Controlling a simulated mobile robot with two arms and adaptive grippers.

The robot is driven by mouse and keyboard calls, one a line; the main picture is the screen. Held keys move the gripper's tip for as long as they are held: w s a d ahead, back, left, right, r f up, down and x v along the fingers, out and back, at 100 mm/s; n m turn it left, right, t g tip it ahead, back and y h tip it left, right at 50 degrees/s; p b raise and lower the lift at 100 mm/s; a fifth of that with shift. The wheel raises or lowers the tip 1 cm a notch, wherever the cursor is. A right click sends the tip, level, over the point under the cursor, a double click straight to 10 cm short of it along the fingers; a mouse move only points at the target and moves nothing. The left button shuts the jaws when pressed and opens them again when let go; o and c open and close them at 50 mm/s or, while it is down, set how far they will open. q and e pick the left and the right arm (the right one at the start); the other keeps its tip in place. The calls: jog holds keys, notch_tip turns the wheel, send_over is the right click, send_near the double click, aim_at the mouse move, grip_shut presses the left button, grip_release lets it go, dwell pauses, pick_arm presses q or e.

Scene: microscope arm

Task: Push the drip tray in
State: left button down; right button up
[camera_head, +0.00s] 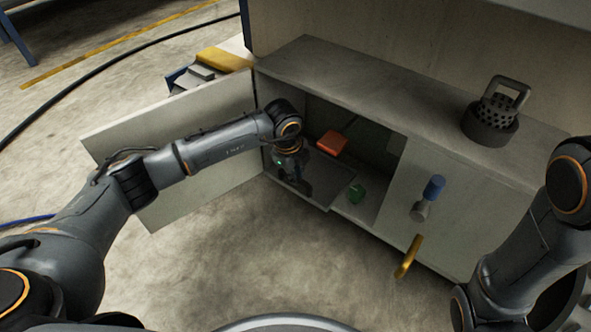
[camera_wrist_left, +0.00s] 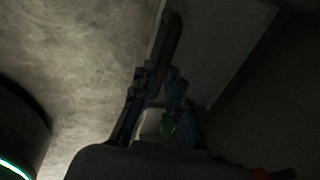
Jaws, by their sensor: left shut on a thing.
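The drip tray (camera_head: 327,178) looks like a dark flat plate low in the open cabinet bay, its near corner at the bay's front edge. How far it sits inside is hard to tell. My left gripper (camera_head: 291,173) reaches past the open door to the tray's left front part and is shut on what seems to be its edge. The fingers look dark in the left wrist view (camera_wrist_left: 152,95), where the grip is too dim to make out. My right arm comes in at the right; its gripper is out of frame.
The cabinet door (camera_head: 185,190) stands open at the left. An orange-red box (camera_head: 331,143) lies behind the tray, a green object (camera_head: 357,193) to its right. A blue-topped knob (camera_head: 433,187) and yellow handle (camera_head: 408,257) stick out at right. A perforated dark pot (camera_head: 491,120) stands on top.

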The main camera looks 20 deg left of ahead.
pick_arm(q)
jog(key=shift+s, duration=0.15)
jog(key=c, duration=1.3)
grip_release()
jog(key=shift+c, duration=0.2)
notch_tip(320, 180, up, 12)
jog(key=s, duration=0.2)
jog(key=shift+s+a+f, duration=0.15)
jog(key=shift+a, duration=0.3)
